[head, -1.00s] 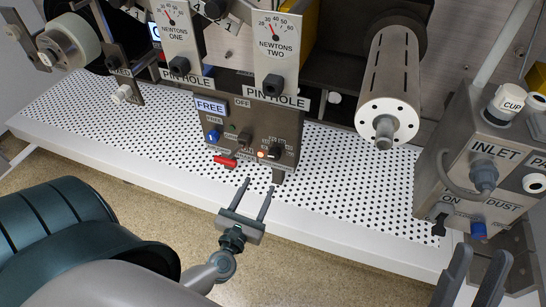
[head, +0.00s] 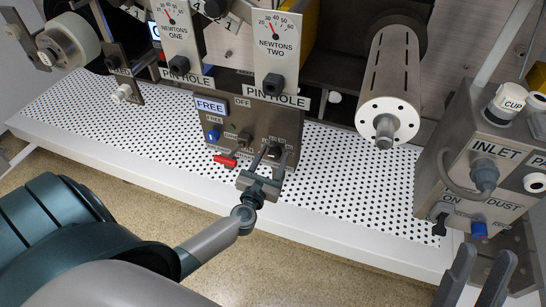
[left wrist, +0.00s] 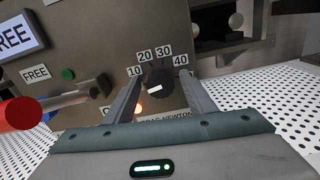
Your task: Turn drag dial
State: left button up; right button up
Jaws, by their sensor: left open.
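The drag dial (left wrist: 158,80) is a dark round knob with a white mark, on the grey control panel (left wrist: 100,40). Printed numbers 10, 20, 30 and 40 arc above it. My left gripper (left wrist: 160,77) is open, with one finger on each side of the dial. I cannot tell whether the fingers touch it. In the head view my left gripper (head: 275,152) reaches up to the lower right of the panel and partly hides the dial. My right gripper (head: 487,252) is open and empty at the bottom right.
A red-handled lever (head: 225,160) sticks out left of the dial; its red end (left wrist: 18,113) is close to my left gripper. A white perforated table (head: 350,185) lies below. A slotted roller (head: 390,85) and an inlet box (head: 485,150) stand to the right.

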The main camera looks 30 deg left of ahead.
pick_arm(q)
jog(key=shift+c, duration=0.3)
jog(key=c, duration=1)
